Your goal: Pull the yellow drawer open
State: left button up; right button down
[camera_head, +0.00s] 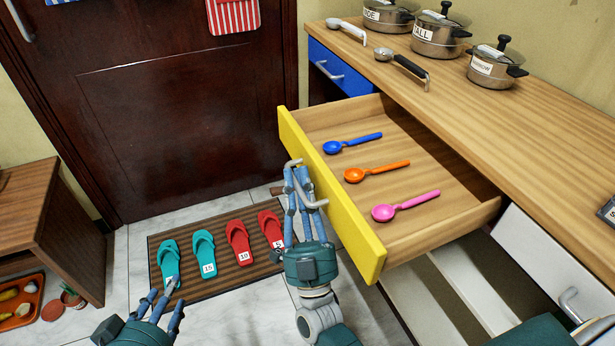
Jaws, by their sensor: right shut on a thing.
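The yellow drawer (345,205) is pulled out from the wooden counter, and its inside shows. A blue spoon (352,143), an orange spoon (376,171) and a pink spoon (404,205) lie on its bottom. My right gripper (303,180) is at the outer side of the yellow front, shut on the grey drawer handle (309,200), which is partly hidden by the fingers. My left gripper (168,292) is at the lower left, low over the floor in front of the mat, with its fingers spread and empty.
Several pots (437,35) and two ladles (402,67) are on the counter (545,110). A closed blue drawer (338,70) is beyond the yellow one. Teal and red slippers (238,242) lie on a mat (185,293). A wooden cabinet (50,225) stands left.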

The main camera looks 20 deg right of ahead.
jog(key=shift+a+f, duration=0.1)
jog(key=shift+f, duration=0.05)
jog(key=c, duration=1.9)
grip_release()
jog(key=shift+c, duration=0.2)
jog(key=v, duration=1.2)
